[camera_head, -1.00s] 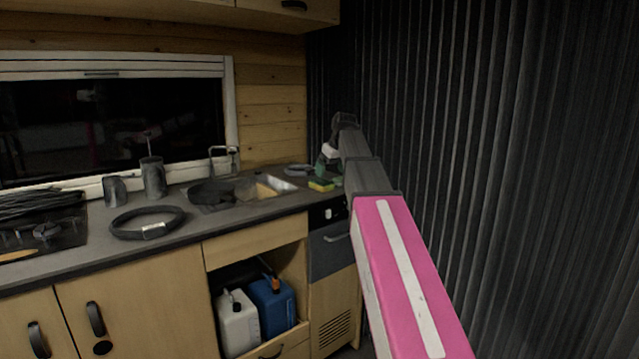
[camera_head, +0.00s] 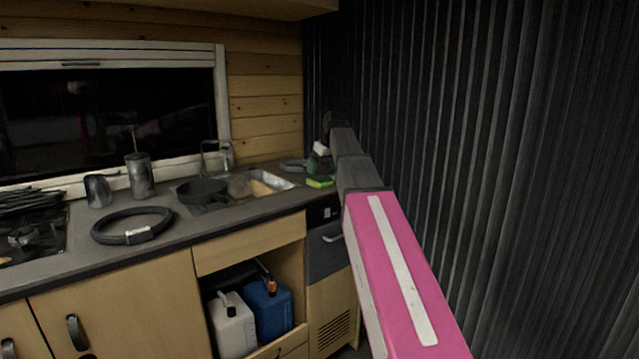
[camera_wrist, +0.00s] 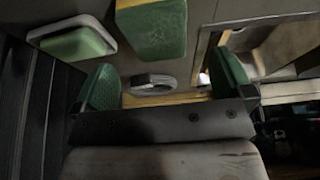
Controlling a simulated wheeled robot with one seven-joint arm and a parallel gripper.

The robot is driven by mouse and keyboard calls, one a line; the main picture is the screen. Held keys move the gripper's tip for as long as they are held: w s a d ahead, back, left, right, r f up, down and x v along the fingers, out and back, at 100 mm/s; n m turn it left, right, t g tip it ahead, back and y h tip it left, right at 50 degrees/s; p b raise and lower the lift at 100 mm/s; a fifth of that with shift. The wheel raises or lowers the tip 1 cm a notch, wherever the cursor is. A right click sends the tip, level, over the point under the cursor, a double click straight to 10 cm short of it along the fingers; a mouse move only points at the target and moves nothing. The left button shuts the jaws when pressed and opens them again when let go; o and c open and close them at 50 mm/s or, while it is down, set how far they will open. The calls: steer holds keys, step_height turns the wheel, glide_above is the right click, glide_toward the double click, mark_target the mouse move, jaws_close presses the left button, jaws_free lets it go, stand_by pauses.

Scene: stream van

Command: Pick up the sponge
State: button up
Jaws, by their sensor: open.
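The sponge, green and yellow, lies on the worktop right of the sink; in the head view it (camera_head: 320,182) sits just left of my arm. In the wrist view the sponge (camera_wrist: 152,32) shows large and green at the top centre, with a thin yellow edge. My gripper (camera_wrist: 163,75) is open, its green-padded fingers left and right of the sponge's line. The sponge appears beyond the fingertips, with nothing between the fingers. In the head view my gripper is mostly hidden at the end of my pink and grey arm.
The sink (camera_head: 268,183) and a dark pan (camera_head: 203,191) are left of the sponge. A green-and-white object (camera_wrist: 75,42) and a grey ring-shaped roll (camera_wrist: 153,83) are close to my gripper. A ribbed dark curtain (camera_head: 480,120) stands close on the right.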

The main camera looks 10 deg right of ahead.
mark_target(320, 178)
steer(key=shift+x, duration=2.45)
steer(key=shift+d+f, duration=0.1)
steer(key=shift+f, duration=0.2)
steer(key=c, duration=1)
